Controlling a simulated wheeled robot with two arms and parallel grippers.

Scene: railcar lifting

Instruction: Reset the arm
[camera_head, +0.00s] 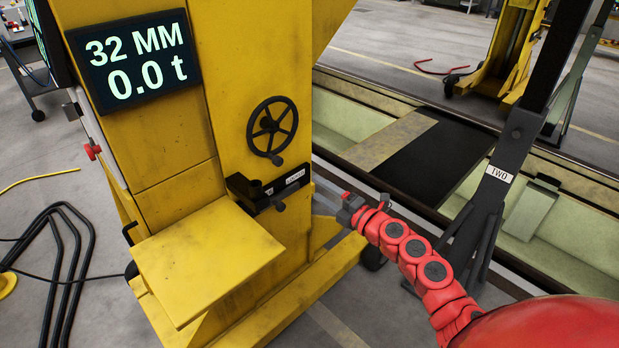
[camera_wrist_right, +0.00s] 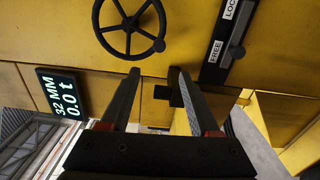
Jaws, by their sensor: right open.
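My right arm comes in red from the lower right in the head view. Its gripper (camera_head: 322,198) is close to the front of a yellow lifting column (camera_head: 172,125). The right wrist view shows the same gripper (camera_wrist_right: 155,72) with its two fingers apart and nothing held between them. A black handwheel (camera_head: 272,131) is on the column above the gripper; in the wrist view the handwheel (camera_wrist_right: 130,28) lies just beyond the fingertips. A black lever plate (camera_head: 262,191) is below the wheel; in the wrist view its labels read FREE and LOC, partly cut off. My left gripper is not in view.
A display (camera_head: 135,62) on the column reads 32 MM and 0.0 t. A yellow shelf (camera_head: 208,258) juts out below it. A black post (camera_head: 515,140) labelled TWO stands at the right. Black bent tubes (camera_head: 62,235) lie on the floor at left. A track pit runs behind.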

